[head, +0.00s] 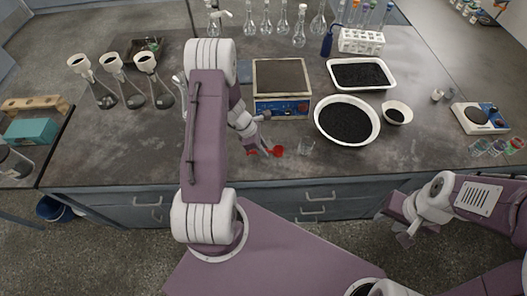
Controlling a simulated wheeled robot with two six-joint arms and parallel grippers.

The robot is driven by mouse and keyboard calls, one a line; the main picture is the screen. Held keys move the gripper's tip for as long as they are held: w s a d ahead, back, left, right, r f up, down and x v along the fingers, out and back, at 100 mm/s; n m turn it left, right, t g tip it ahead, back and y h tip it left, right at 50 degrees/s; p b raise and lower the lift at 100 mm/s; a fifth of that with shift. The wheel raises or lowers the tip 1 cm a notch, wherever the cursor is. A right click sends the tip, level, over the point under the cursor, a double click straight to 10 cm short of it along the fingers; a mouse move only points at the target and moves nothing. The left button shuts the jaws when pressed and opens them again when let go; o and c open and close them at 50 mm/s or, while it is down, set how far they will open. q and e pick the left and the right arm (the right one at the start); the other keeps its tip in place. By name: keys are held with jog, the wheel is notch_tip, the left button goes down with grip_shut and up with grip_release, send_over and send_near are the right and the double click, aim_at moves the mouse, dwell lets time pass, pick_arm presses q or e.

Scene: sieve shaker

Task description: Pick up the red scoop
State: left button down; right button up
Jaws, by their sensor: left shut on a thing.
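The red scoop (277,151) lies at the front of the dark bench, near its edge. Red shows on both sides of my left gripper (264,151), which reaches down to the bench and is shut on the scoop. The fingers hide the middle of the scoop, and I cannot tell if it is clear of the bench top. My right gripper (396,227) is at the lower right, in front of the bench and below its top. Its fingers look apart, with nothing between them.
Behind are a blue-fronted machine (281,107), a round white bowl (371,129) of dark grains and a white tray (389,84). Flasks with funnels (132,96) stand at left. The bench front right of the beaker is clear.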

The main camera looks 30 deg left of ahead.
pick_arm(q)
notch_tip(320, 180, up, 2)
jog(key=shift+w+r, duration=0.1)
jog(key=shift+r, duration=0.1)
jog(key=w+d+r, duration=0.3)
jog(key=d+r, duration=0.3)
jog(key=d, duration=0.5)
jog(key=shift+d+r+p, duration=0.15)
jog(key=shift+r+p, duration=0.05)
jog(key=shift+p, duration=0.25)
